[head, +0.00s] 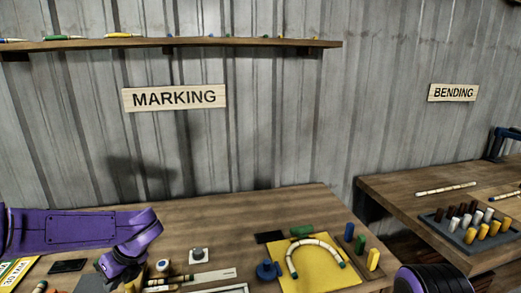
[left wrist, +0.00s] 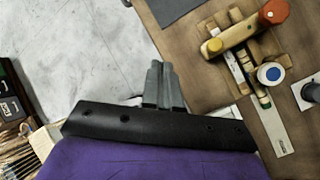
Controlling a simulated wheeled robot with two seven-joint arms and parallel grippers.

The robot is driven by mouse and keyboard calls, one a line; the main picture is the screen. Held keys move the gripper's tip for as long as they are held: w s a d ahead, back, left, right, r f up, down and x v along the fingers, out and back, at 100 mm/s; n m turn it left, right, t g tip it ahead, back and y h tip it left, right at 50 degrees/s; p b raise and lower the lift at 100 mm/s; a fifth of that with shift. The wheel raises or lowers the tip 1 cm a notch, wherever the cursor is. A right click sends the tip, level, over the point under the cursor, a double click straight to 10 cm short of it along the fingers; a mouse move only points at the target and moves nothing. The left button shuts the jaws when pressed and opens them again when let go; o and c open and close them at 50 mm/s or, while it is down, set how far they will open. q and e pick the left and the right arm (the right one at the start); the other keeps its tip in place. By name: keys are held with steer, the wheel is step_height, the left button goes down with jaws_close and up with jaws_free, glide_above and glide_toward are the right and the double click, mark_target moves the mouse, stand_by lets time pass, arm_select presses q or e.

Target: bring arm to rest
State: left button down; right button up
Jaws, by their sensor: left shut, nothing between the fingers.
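My left arm (head: 80,229) is purple and comes in from the left, bent down at the near left of the marking table (head: 215,213). In the left wrist view my left gripper (left wrist: 160,75) is grey, its fingers are together, and nothing is between them. There its tips show against the pale floor (left wrist: 100,45), close to the edge of the wooden table. A black and purple part of my right arm (head: 432,281) shows at the bottom right of the head view; its gripper is out of view.
Wooden tools with an orange knob (left wrist: 274,11) lie near the left gripper. A yellow board (head: 310,268) carries a curved rattan piece (head: 319,242). Coloured pegs (head: 360,244) stand beside it. The bending table (head: 400,190) at right holds a peg rack (head: 455,243).

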arm_select(q)
steer(key=s+f+m+t+y, duration=0.1)
steer(key=s+f+m+t, duration=0.3)
steer(key=f+m, duration=0.7)
steer(key=s+f+m+t+y, duration=0.1)
steer(key=s+f+m, duration=0.5)
steer(key=f+m, duration=0.6)
steer(key=s+d+f+m+g+h, duration=0.1)
steer(key=s+d+f+m+h, duration=0.2)
steer(key=s+m, duration=0.65)
steer(key=s+d+f+m+g+h, duration=0.15)
steer(key=s+f+m, duration=0.25)
steer(key=s+m, duration=0.6)
step_height(320, 180, down, 9)
steer(key=n+t+b, duration=0.1)
steer(key=b, duration=0.9)
steer(key=shift+d+h, duration=0.35)
steer(key=shift+d, duration=0.05)
